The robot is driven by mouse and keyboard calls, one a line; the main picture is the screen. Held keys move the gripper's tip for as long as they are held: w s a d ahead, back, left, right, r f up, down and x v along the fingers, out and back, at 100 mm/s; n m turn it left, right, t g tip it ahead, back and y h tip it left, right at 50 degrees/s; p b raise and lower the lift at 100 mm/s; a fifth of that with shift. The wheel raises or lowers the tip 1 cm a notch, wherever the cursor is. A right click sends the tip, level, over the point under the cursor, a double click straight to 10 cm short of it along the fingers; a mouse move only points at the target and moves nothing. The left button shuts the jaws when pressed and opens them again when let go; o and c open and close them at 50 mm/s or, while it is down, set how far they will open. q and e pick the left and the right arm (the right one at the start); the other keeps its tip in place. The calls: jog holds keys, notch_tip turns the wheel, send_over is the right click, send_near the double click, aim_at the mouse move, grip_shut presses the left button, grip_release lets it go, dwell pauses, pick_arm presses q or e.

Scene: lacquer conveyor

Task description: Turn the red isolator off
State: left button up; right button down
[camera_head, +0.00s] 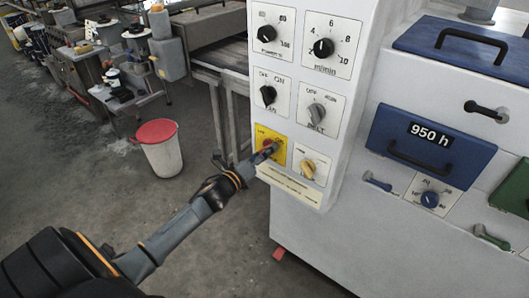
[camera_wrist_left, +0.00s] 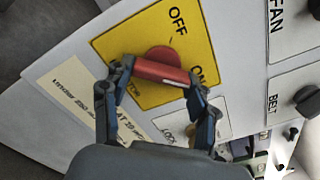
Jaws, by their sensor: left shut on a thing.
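The red isolator knob (camera_head: 267,143) sits on a yellow plate (camera_head: 261,131) low on the left of the white control panel. In the left wrist view the yellow plate (camera_wrist_left: 137,40) reads OFF at the top and ON at the right. There the red knob (camera_wrist_left: 160,70) has a bar handle lying across the view, its right end towards the ON label. My left gripper (camera_head: 270,149) reaches the knob from below left. In the left wrist view its two fingers (camera_wrist_left: 160,82) close on the bar's two ends. My right gripper is not in view.
Above are the FAN knob (camera_head: 268,95), the BELT knob (camera_head: 316,113) and two dials. A conveyor frame (camera_head: 222,60) is behind the panel.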

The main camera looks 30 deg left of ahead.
pick_arm(q)
jog(key=shift+n, duration=0.3)
jog(key=n+p, duration=0.1)
jog(key=n, duration=0.2)
jog(key=shift+r+n, duration=0.15)
jog(key=shift+n, duration=0.25)
jog(key=n+p, duration=0.1)
jog(key=n, duration=0.4)
jog(key=shift+r+n+p, duration=0.15)
jog(key=shift+n+p, duration=0.15)
jog(key=shift+p, duration=0.05)
jog(key=n+p, duration=0.1)
jog(key=n, duration=0.4)
jog(key=shift+r+p, duration=0.15)
jog(key=shift+p, duration=0.2)
jog(key=n+p, duration=0.1)
jog(key=n, duration=0.3)
jog(key=shift+n, duration=0.3)
jog(key=o, duration=1.1)
jog(key=shift+o, duration=0.2)
